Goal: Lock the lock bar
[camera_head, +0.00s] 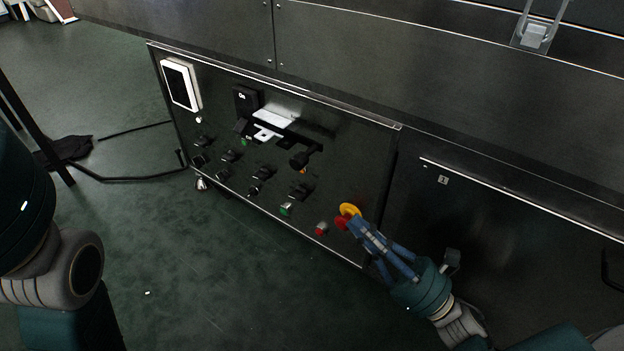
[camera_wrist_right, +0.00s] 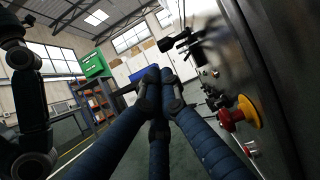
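In the head view, a dark bar with pale metal plates (camera_head: 268,132) sits on the upper part of the control panel; I take it to be the lock bar. A black knob-like part (camera_head: 299,158) is at its right end. In the right wrist view, a dark part (camera_wrist_right: 190,38) sticks out from the panel, probably the same fitting. My right gripper (camera_head: 355,222) has its fingers drawn together, with nothing seen between them. It is below and right of the bar, in front of the red and yellow button. My left gripper is out of view.
The red and yellow emergency button (camera_wrist_right: 242,113) is close beside the right gripper's fingers; touching cannot be told. The panel (camera_head: 350,175) carries several switches and a white-framed screen (camera_head: 180,84). Green floor (camera_head: 240,275) lies open in front. A black cable (camera_head: 125,178) runs at left.

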